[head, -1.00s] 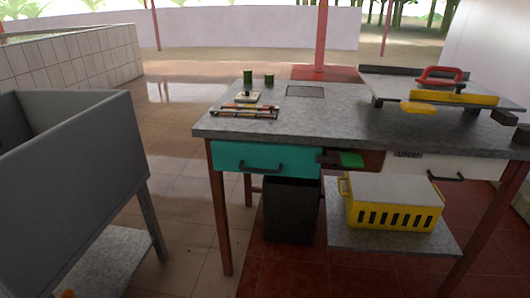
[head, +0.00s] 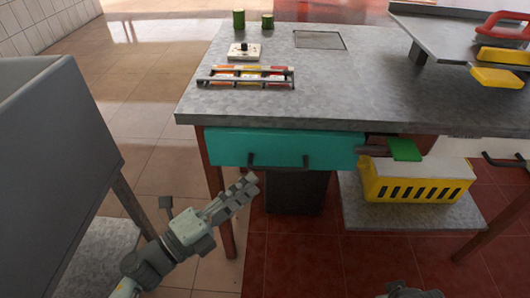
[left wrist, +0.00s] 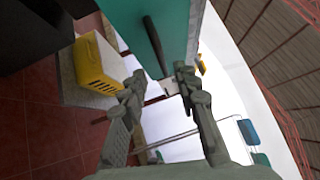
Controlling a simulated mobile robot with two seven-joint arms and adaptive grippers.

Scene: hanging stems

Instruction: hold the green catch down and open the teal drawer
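The teal drawer (head: 230,147) is under the left part of the grey table, its front close under the tabletop edge. Its dark bar handle (head: 278,165) faces me. The green catch (head: 404,149) is a flat tab on a dark bracket just right of the drawer. My left gripper (head: 246,190) is below and left of the handle, apart from it. In the left wrist view the drawer front (left wrist: 180,25) and handle (left wrist: 154,45) lie ahead of the open, empty fingers (left wrist: 160,85). A small piece of my right gripper (head: 408,291) shows at the bottom edge; its fingers are unclear.
A yellow crate (head: 415,185) stands on the lower shelf, and a dark bin (head: 296,192) is below the drawer. A grey trough (head: 55,150) stands at the left. A rack of small items (head: 246,77) is on the tabletop (head: 350,90). Red floor before the table is clear.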

